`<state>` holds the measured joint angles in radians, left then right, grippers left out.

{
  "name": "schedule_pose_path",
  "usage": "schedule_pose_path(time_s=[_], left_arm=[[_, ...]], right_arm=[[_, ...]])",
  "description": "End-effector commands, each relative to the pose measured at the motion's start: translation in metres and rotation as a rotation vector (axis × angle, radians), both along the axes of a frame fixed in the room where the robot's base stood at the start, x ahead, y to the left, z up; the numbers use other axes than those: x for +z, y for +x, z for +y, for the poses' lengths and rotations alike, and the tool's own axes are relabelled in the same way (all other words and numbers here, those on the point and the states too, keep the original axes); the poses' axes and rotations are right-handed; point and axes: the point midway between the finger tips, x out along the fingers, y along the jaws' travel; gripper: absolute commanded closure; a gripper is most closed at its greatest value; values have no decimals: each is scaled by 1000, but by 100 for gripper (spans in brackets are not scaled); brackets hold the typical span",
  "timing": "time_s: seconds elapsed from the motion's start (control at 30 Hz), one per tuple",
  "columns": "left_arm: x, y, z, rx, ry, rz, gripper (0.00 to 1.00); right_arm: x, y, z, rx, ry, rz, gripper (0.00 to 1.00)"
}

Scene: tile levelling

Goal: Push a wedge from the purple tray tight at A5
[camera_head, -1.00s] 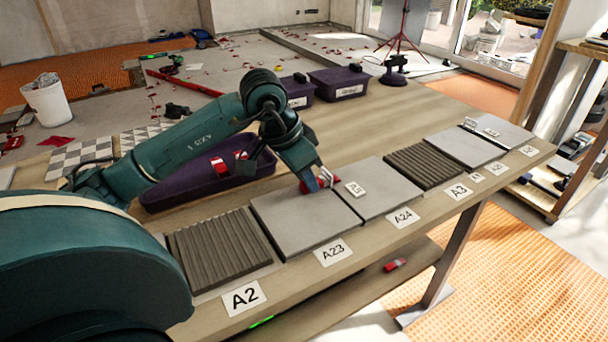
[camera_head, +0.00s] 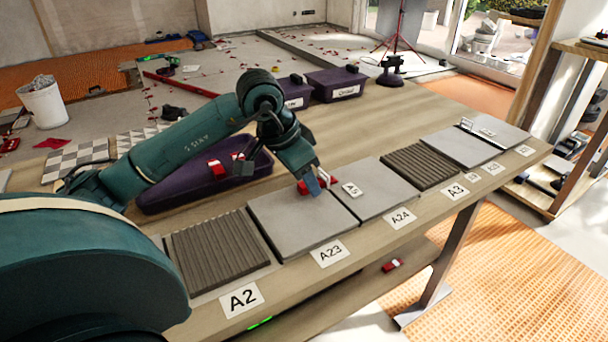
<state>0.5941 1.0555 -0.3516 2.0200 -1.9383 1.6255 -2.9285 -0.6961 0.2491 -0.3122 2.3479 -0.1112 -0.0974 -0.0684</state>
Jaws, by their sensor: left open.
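The A5 label (camera_head: 351,190) lies on the grey tile above A24 (camera_head: 387,196), beside its joint with the tile above A23 (camera_head: 285,232). A red wedge (camera_head: 304,188) is at this joint, just left of the label. My left gripper (camera_head: 317,187) is open, pointing down at the wedge with its fingertips close around or against it. The fingers partly hide the wedge, so I cannot tell how deep it sits. The purple tray (camera_head: 160,205) stands behind the tiles, partly behind my left arm, with red wedges (camera_head: 217,169) in it. My right gripper is out of view.
Ribbed beds without tiles show at A2 (camera_head: 220,250) and near A3 (camera_head: 420,165). Two dark purple boxes (camera_head: 338,88) stand at the table's back. Another red wedge (camera_head: 392,265) lies below, under the tabletop. The table behind the right-hand tiles is clear.

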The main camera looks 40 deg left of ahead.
Motion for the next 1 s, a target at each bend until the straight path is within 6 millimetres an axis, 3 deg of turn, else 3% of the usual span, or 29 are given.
schedule_pose_path(time_s=[0.2,0.4,0.7,1.0], left_arm=[[-1,0,0,0,1,3,56],[-1,0,0,0,1,3,56],[75,-28,12,2,4,-3,56],[116,-44,18,0,0,-1,56]], right_arm=[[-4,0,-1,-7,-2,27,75],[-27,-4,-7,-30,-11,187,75],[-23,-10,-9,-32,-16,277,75],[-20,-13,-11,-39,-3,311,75]])
